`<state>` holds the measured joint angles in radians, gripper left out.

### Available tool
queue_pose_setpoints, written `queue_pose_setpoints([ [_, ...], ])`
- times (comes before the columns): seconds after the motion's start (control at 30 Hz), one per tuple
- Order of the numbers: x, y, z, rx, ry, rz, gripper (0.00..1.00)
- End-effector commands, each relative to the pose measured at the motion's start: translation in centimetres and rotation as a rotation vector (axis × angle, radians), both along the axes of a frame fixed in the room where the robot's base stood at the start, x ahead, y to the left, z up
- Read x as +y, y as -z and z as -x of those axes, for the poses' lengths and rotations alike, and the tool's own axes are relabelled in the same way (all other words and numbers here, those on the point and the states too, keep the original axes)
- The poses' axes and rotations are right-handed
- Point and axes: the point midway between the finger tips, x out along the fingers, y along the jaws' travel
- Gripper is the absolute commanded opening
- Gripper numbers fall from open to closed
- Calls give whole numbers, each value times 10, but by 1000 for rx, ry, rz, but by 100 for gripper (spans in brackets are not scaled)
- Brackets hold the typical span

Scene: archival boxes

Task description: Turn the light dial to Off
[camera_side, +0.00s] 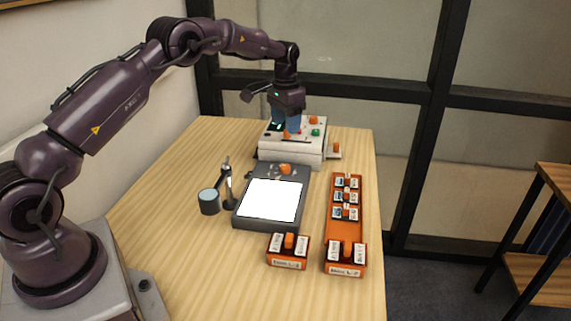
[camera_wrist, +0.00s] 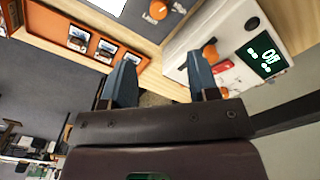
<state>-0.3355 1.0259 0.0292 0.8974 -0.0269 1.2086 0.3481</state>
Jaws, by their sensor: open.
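The light box (camera_side: 241,222) is a dark grey unit with a bright white lit panel (camera_side: 270,199), in the middle of the table. An orange dial (camera_side: 285,169) sits on its far edge and seems to be the light dial. It also shows in the wrist view (camera_wrist: 155,11), at the top, with small lettering too blurred to read. My gripper (camera_side: 288,132) is above the white device behind the light box, fingers pointing down. In the wrist view my two fingers (camera_wrist: 160,70) are apart with nothing between them. The dial is outside them.
A long orange tray (camera_side: 344,226) with slides lies at right. A small orange box (camera_side: 288,264) is in front.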

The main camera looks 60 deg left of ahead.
Motion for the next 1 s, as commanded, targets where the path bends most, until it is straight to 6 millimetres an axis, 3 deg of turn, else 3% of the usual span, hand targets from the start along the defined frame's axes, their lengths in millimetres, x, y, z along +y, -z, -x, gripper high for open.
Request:
queue_pose_setpoints([
  [0.17, -1, 21, 2, 13, 13, 5, 55],
  [0.6, -1, 108, 3, 12, 12, 4, 55],
  [0.8, -1, 127, 2, 10, 12, 3, 55],
  [1.0, -1, 131, 2, 9, 12, 3, 55],
])
